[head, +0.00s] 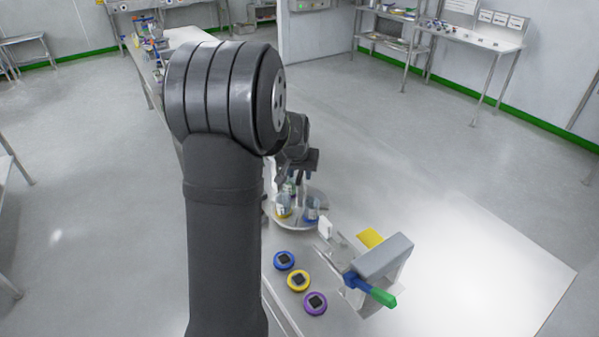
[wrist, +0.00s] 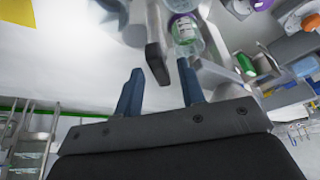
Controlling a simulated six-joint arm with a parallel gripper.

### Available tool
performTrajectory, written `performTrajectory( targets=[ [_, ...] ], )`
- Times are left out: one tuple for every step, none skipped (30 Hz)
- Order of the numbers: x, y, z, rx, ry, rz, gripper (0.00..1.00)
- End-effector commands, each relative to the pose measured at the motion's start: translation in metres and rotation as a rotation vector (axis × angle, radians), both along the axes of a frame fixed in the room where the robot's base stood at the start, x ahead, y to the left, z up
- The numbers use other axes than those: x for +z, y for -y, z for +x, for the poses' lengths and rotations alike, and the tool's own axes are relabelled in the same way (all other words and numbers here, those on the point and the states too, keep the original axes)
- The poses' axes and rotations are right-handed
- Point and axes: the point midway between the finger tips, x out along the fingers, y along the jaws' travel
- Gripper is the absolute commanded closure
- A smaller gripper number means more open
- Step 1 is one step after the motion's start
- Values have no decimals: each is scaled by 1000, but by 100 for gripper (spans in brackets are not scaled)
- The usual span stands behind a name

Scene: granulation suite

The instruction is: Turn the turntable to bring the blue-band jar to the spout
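The round turntable (head: 290,225) is on the bench beyond the coloured discs, partly hidden by my arm. Several clear jars stand on it. The blue-band jar (head: 312,207) is at its right, and a yellow-band jar (head: 283,207) is at its left. In the wrist view a jar with a purple band and green label (wrist: 185,30) is just beyond my fingers. My gripper (wrist: 161,67) has its two blue fingers apart. A dark upright peg (wrist: 156,63) shows between or just beyond the fingertips; contact cannot be told. I cannot clearly make out the spout.
Blue (head: 284,260), yellow (head: 299,280) and purple (head: 315,303) discs with dark tops lie on the near bench. Open floor lies beyond the bench.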

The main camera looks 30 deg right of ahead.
Motion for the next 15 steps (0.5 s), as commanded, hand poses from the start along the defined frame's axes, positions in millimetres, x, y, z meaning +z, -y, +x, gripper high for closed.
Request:
performTrajectory(
  targets=[
    [0,0,0,0,0,0,64],
    [0,0,0,0,0,0,64],
    [0,0,0,0,0,0,68],
    [0,0,0,0,0,0,73],
    [0,0,0,0,0,0,79],
    [0,0,0,0,0,0,87],
    [0,0,0,0,0,0,93],
    [0,0,0,0,0,0,99],
    [0,0,0,0,0,0,100],
    [0,0,0,0,0,0,100],
    [0,0,0,0,0,0,100],
    [0,0,0,0,0,0,100],
    [0,0,0,0,0,0,100],
    [0,0,0,0,0,0,100],
    [0,0,0,1,0,0,100]
  ],
)
